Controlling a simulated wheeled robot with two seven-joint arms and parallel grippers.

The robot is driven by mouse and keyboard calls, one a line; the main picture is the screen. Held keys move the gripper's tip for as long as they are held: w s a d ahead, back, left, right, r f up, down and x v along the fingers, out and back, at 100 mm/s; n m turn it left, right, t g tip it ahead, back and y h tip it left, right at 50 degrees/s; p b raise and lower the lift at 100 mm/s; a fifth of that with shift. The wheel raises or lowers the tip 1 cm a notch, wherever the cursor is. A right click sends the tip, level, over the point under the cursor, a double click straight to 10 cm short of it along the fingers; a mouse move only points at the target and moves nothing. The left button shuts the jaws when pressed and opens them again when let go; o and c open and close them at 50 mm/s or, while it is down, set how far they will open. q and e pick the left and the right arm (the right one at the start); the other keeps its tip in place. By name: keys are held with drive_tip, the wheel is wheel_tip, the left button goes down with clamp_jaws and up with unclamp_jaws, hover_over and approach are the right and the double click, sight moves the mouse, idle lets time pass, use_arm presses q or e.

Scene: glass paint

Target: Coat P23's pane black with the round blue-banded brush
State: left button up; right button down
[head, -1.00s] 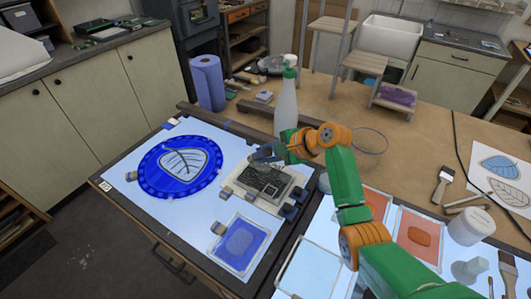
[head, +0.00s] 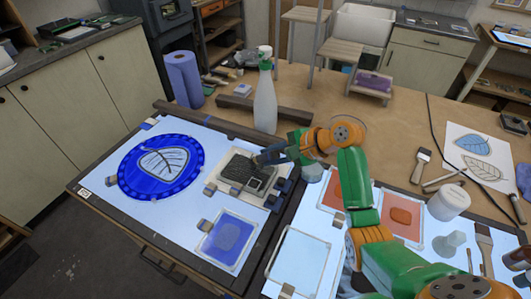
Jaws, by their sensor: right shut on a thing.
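My right gripper (head: 262,160) reaches in from the right, over the upper right part of a pale-framed pane (head: 238,171). The pane lies on the lit table and is largely covered in dark, streaky paint, with a small light-edged square near its lower right. I cannot read a label that names it P23. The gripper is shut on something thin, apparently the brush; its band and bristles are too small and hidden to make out. I cannot tell whether the bristles touch the glass. My left gripper is not in view.
A round blue-rimmed leaf pane (head: 193,180) lies left and a blue-painted pane (head: 230,238) in front. Small dark blocks (head: 279,194) edge the dark pane. A green-topped spray bottle (head: 265,105) stands behind. Orange panes (head: 401,229) and a white jar (head: 448,203) are at right.

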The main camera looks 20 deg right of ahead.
drive_tip(key=s+d, duration=0.4)
idle(0.4)
drive_tip(key=shift+r, duration=0.15)
wheel_tip(320, 180, up, 5)
drive_tip(key=shift+f, duration=0.1)
idle(1.1)
